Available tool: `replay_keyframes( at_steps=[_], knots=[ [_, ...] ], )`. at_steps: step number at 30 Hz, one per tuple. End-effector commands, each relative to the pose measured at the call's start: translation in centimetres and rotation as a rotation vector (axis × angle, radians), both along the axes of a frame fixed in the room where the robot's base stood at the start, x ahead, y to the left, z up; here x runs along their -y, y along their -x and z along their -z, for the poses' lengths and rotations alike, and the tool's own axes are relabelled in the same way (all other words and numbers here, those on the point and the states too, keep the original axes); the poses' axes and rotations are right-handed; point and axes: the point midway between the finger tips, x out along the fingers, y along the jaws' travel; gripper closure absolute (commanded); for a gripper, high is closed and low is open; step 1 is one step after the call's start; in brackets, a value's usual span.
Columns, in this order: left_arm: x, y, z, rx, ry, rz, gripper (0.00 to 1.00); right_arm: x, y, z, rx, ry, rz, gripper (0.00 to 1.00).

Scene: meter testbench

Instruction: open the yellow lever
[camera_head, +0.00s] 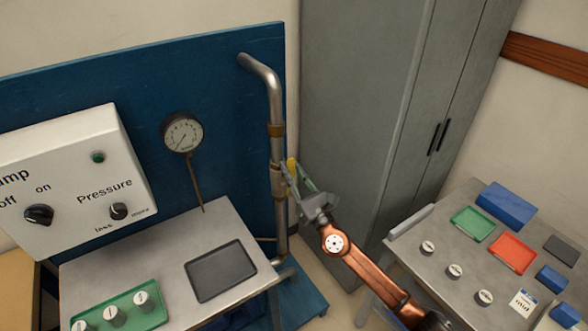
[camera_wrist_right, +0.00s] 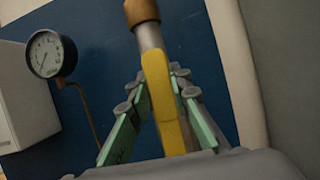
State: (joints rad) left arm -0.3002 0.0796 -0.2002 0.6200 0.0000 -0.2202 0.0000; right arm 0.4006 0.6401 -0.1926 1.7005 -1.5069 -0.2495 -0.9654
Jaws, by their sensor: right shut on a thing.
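The yellow lever (camera_head: 291,168) sits on the vertical metal pipe (camera_head: 275,105) at the right edge of the blue panel. In the right wrist view the lever (camera_wrist_right: 162,95) stands upright between the two green-padded fingers. My right gripper (camera_head: 294,180) reaches in from the lower right and is shut on the lever; the fingers also show close up in the right wrist view (camera_wrist_right: 168,100). Part of the lever is hidden by the gripper in the head view. My left gripper is not in view.
A pressure gauge (camera_head: 182,132) and a white pump control box (camera_head: 75,178) are on the blue panel (camera_head: 225,80). A grey cabinet (camera_head: 360,120) stands close behind my right gripper. A table (camera_head: 460,220) with trays and weights is at the right.

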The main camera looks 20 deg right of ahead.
Motion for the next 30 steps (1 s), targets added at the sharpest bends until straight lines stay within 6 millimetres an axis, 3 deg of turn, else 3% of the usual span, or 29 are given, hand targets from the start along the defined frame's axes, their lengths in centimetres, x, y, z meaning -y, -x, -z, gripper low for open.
replay_keyframes(
  at_steps=[19, 20, 27, 30],
  knots=[
    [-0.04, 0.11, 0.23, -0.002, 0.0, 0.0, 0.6, -0.79, 0.11, 0.28, 0.004, 0.058, -0.004, 1.0],
    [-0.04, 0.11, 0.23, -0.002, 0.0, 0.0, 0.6, -0.8, 0.1, 0.29, 0.004, 0.058, -0.004, 0.81],
    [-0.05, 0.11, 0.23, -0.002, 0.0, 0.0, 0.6, -0.7, 0.1, 0.19, 0.006, 0.054, -0.003, 0.64],
    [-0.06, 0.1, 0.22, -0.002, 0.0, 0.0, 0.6, -0.64, 0.09, 0.13, 0.005, 0.053, -0.003, 0.63]
  ],
)
